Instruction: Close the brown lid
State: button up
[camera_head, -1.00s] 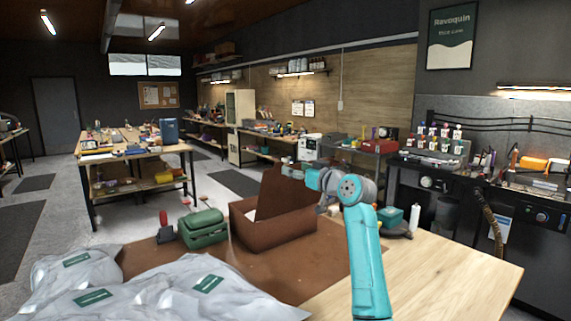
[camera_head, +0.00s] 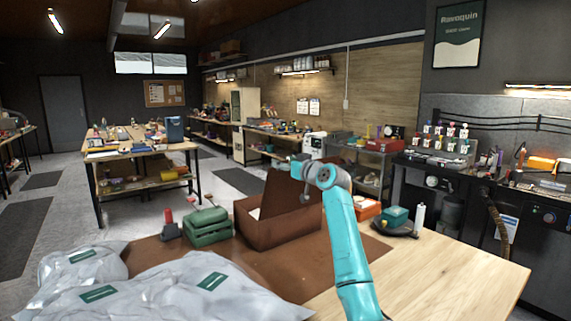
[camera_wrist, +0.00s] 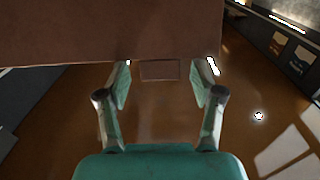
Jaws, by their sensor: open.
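Something pale shows inside the box. My gripper (camera_wrist: 166,72) is open, with its two fingers apart and nothing between them. In the wrist view the brown lid (camera_wrist: 80,35) fills the upper left as a broad panel, close to the fingertips; I cannot tell if they touch. In the head view my arm reaches to the lid's upper right edge, and the fingers are mostly hidden behind the lid.
A green case (camera_head: 207,227) and a red-handled item (camera_head: 169,226) stand left of the box. Grey plastic bags (camera_head: 150,285) cover the front left. Bare wood (camera_head: 450,270) lies front right.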

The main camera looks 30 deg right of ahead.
grip_shut()
dwell(0.3)
